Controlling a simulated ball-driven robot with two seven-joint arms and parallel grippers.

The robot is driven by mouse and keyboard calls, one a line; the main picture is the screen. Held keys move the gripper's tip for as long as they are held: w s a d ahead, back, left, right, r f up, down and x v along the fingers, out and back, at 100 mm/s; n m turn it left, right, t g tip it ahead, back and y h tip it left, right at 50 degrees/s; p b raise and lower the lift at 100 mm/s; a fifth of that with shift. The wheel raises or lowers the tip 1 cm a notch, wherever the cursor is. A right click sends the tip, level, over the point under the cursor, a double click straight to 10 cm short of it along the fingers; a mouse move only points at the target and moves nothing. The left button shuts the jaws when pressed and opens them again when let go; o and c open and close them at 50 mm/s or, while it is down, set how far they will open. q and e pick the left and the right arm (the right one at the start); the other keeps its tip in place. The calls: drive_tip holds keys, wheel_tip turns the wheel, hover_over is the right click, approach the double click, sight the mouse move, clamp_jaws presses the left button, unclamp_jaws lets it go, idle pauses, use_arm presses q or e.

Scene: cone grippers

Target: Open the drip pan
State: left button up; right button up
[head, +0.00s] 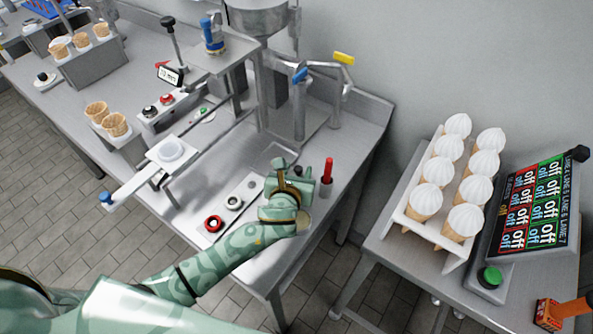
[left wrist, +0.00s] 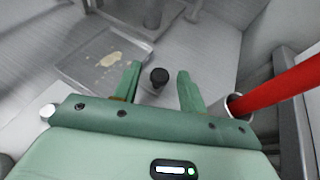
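In the left wrist view, a shallow rectangular grey pan (left wrist: 82,52) with a tan puddle (left wrist: 108,60) lies beyond my left fingers; it looks like the drip pan. I cannot tell whether it is open or shut. My left gripper (left wrist: 158,82) is open, with a small black knob (left wrist: 159,76) showing between its fingertips. I see no contact with the knob, and cannot tell whether it belongs to the pan. In the head view, my left gripper (head: 290,178) is over the right part of the steel machine table, and my forearm hides part of it. My right gripper is not in view.
A red handle (head: 328,172) stands just right of my left gripper, also in the left wrist view (left wrist: 285,92). Metal posts and valve levers (head: 344,58) rise behind it. A rack of filled cones (head: 410,212) and a control screen (head: 535,205) stand on the right table.

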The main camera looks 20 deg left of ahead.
use_arm(q)
drive_tip(key=a+p+v, duration=0.1)
drive_tip(key=p+v, duration=0.3)
drive_tip(key=v, duration=1.2)
drive_tip(key=shift+s+d, duration=0.2)
drive_tip(key=shift+d, duration=0.25)
